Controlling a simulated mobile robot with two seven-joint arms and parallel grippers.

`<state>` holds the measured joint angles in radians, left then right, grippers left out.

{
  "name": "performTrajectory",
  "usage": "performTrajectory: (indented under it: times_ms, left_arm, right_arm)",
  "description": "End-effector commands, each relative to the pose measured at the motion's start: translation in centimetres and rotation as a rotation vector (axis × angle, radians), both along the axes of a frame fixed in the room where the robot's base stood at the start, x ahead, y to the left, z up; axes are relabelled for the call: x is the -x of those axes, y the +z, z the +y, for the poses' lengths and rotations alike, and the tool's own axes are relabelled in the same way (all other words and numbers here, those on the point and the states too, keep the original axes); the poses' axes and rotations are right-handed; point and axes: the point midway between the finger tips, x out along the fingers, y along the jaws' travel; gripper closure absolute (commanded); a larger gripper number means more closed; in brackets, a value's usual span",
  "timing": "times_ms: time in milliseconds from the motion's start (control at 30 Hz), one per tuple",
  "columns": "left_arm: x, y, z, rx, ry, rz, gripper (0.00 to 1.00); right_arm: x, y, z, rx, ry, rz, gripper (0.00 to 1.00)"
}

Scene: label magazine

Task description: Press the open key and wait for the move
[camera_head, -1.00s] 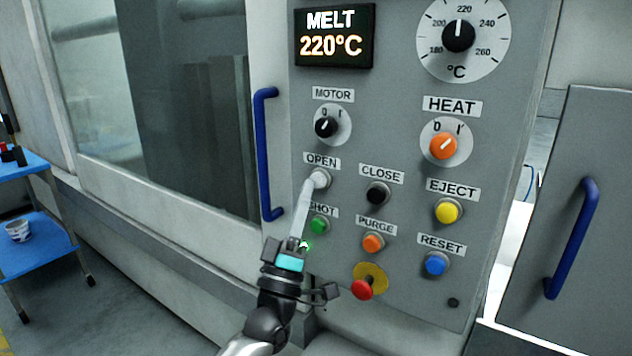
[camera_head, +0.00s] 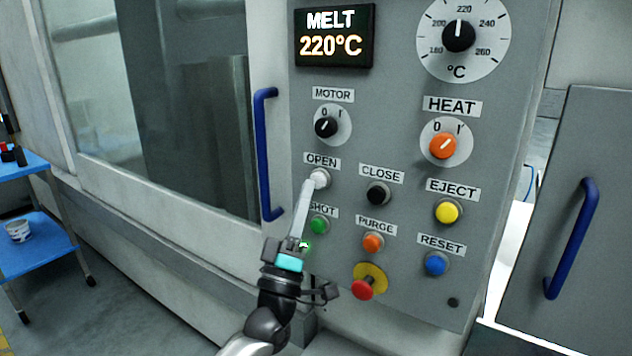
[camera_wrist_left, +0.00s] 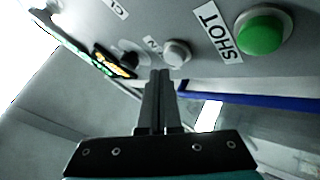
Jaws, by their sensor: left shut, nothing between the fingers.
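The open key (camera_head: 321,178) is a pale round button under the OPEN label on the grey control panel. It also shows in the left wrist view (camera_wrist_left: 177,53), just beyond the fingertips. My left gripper (camera_head: 309,184) is shut and empty. Its fingertips are at the lower left of the key and look slightly apart from it; the exact gap is hard to tell. The closed fingers also show in the left wrist view (camera_wrist_left: 160,73). The display (camera_head: 333,36) reads MELT 220°C. My right gripper is out of view.
The black close key (camera_head: 377,194) is right of the open key, and the green shot key (camera_head: 319,225) is below it. A red mushroom button (camera_head: 362,289) sits lower. A blue handle (camera_head: 264,155) stands left of the keys. A blue cart (camera_head: 40,252) stands far left.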

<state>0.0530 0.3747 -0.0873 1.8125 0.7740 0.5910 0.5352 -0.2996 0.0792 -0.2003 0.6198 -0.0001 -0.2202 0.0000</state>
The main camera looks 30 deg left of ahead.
Motion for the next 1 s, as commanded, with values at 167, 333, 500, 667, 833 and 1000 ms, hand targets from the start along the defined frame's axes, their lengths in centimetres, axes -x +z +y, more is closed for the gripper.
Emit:
performTrajectory:
  times_ms: [167,333,500,667,833,1000]
  left_arm:
    - [0.00,0.00,0.00,0.000,0.000,0.000,1.00]
    - [-0.31,-0.01,-0.01,0.001,0.001,-0.001,1.00]
    - [-0.83,-0.01,-0.07,0.001,0.001,-0.001,1.00]
    - [-0.86,0.00,-0.07,0.000,0.000,0.000,1.00]
    - [-0.87,-0.01,-0.08,0.000,0.000,0.000,1.00]
    - [-0.99,-0.01,-0.08,0.000,0.000,0.000,1.00]
  right_arm:
    - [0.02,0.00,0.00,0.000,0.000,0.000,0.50]
    - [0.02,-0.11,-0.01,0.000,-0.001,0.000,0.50]
    - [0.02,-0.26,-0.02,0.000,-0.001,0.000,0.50]
    - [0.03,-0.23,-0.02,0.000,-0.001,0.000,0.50]
    - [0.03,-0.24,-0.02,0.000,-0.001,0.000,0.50]
    - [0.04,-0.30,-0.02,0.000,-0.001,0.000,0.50]
